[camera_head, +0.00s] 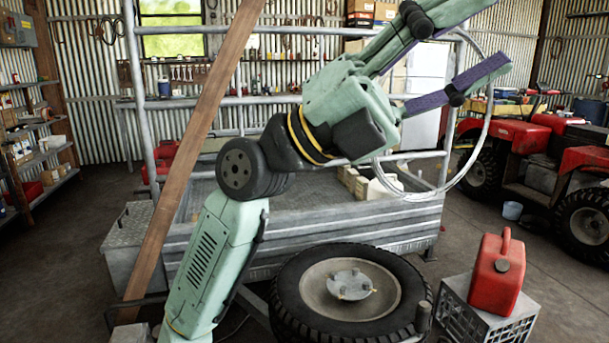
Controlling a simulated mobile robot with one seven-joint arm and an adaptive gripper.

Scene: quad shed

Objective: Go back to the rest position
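My gripper (492,32) is at the upper right of the head view, at the end of my raised pale green arm. Its two fingers with purple inner pads are spread wide apart, and nothing shows between them. The upper finger runs up to the top edge of the picture, and its tip is cut off or hard to see. The arm rises from the lower left and bends at a dark joint near the middle. The gripper is in the air, in front of the metal trailer (330,220) and its rail frame.
A tyre (290,290) on a wheel lies in front of the trailer. A red fuel can (497,275) stands on a grey crate (470,322) at the lower right. A wooden plank (190,150) leans at left. Shelves (40,155) line the left wall.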

